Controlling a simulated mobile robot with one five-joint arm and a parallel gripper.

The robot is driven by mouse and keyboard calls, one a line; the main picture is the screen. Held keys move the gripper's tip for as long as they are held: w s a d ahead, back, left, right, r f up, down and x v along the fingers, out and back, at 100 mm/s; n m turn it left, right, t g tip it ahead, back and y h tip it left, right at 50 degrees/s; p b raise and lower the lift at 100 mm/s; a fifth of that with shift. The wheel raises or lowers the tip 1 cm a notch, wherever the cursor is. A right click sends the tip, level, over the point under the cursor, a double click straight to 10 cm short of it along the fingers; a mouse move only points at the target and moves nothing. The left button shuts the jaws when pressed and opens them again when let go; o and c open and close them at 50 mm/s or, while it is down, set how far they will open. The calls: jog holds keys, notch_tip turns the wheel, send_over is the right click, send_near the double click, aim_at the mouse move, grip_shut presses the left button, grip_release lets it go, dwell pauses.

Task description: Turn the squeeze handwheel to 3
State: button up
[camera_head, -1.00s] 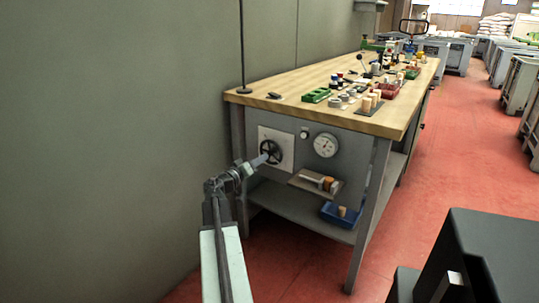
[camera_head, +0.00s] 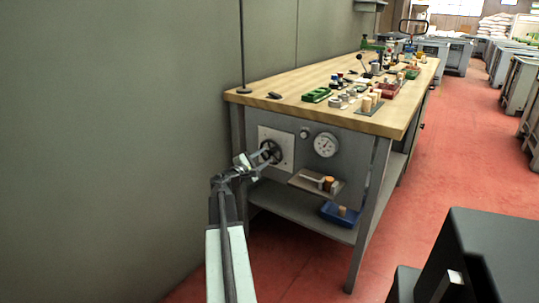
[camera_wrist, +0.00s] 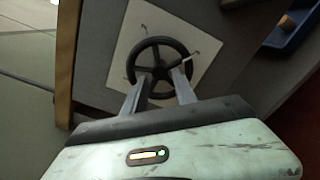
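The black handwheel (camera_head: 271,151) sits on a pale square plate (camera_head: 285,138) on the bench's grey end panel. It also shows in the wrist view (camera_wrist: 158,67), with several spokes, a central hub and a small light pin near the upper right of its rim. My gripper (camera_head: 266,156) is just in front of the wheel. In the wrist view its two fingers (camera_wrist: 162,82) are spread apart, overlapping the lower left and lower right of the wheel; nothing is clamped between them. I cannot tell whether they touch the rim. No readable number shows on the plate.
A round gauge (camera_head: 327,145) and a small knob (camera_head: 305,133) are right of the wheel. A small shelf (camera_head: 305,185) with items juts out below, above a blue bin (camera_head: 340,216). The wooden bench top (camera_head: 300,84) is crowded. A grey wall (camera_head: 120,150) stands close left.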

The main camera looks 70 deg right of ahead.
aim_at(269, 153)
jog(key=x, duration=0.4)
jog(key=shift+s+d, duration=0.1)
jog(key=shift+d, duration=0.2)
jog(key=shift+c, duration=0.3)
grip_shut()
jog(key=shift+m, duration=0.9)
jog(key=shift+o, duration=0.3)
grip_release()
